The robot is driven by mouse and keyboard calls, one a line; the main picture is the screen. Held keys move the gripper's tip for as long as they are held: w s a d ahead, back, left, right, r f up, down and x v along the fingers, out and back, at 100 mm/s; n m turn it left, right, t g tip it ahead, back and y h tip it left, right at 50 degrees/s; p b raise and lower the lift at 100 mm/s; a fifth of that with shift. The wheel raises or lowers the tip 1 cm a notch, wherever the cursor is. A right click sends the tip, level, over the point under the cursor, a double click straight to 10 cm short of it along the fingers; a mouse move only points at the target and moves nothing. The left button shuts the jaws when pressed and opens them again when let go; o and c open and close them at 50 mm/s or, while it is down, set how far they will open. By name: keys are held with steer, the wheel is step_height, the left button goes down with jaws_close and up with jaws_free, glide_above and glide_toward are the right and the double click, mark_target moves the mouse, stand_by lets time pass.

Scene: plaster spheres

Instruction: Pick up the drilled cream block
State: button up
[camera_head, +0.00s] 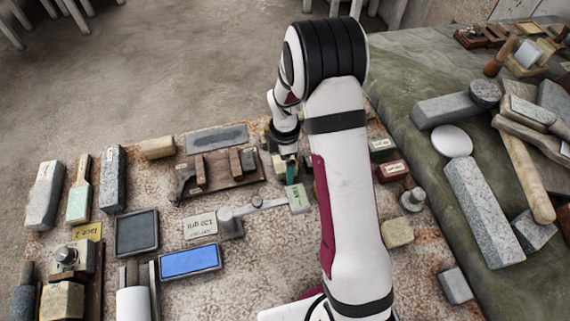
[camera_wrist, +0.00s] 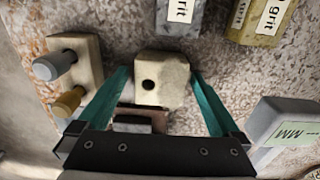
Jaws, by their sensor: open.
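The drilled cream block (camera_wrist: 168,72) lies in the middle of the wrist view, with one dark round hole in its face. My gripper (camera_wrist: 160,76) is open, with one teal finger on the left side of the block and the other on the right side. The fingertips are close to the block's sides; I cannot tell whether they touch. In the head view my gripper (camera_head: 290,168) is low over the mat beyond my arm, and the block is mostly hidden there.
In the wrist view, a cream piece with two pegs (camera_wrist: 75,75) stands left and a grey block labelled MM (camera_wrist: 283,128) right. Grit-labelled blocks (camera_wrist: 258,18) lie above.

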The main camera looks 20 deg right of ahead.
jaws_close()
stand_by(0.3)
step_height(320, 180, up, 4)
steer(key=shift+r, duration=0.2)
steer(key=s+d+r, duration=0.6)
steer(key=d, duration=0.3)
glide_above(276, 160)
steer(key=w+a, duration=0.2)
steer(key=a, duration=1.3)
steer(key=shift+w+r, duration=0.2)
steer(key=shift+r, duration=0.2)
